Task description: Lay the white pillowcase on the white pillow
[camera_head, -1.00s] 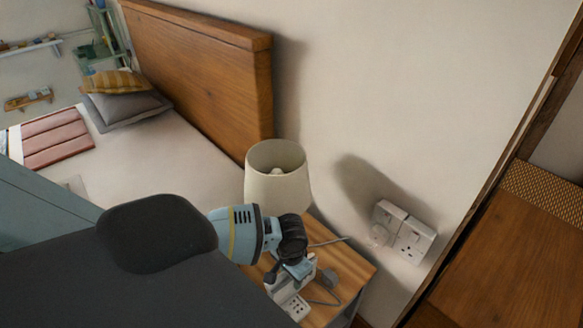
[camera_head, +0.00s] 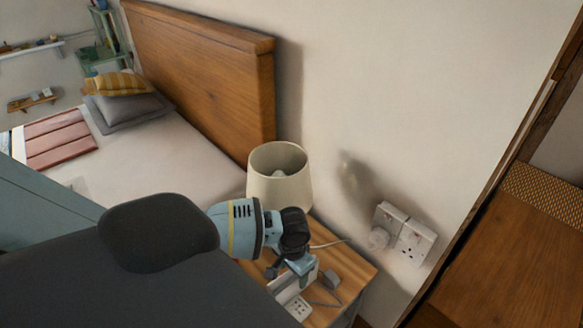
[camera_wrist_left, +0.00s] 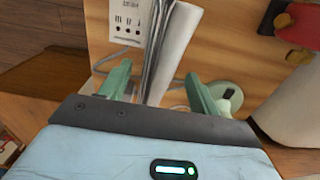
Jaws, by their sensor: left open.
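My left gripper (camera_head: 288,268) is open low over the bedside table, below the lamp. In the left wrist view its two green fingers (camera_wrist_left: 158,76) stand apart, one on each side of a thin, upright white-and-grey item (camera_wrist_left: 172,50). I cannot tell whether this item is the white pillowcase. I cannot make out a clearly white pillow. My right gripper is not in view.
The wooden bedside table (camera_head: 350,271) holds a cream lamp (camera_head: 280,188), a white socket strip (camera_head: 297,308) and cables. A wall socket (camera_head: 413,243) is to the right. The bed (camera_head: 175,158) and wooden headboard (camera_head: 215,75) lie behind. A red folded blanket (camera_head: 58,142) lies further left.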

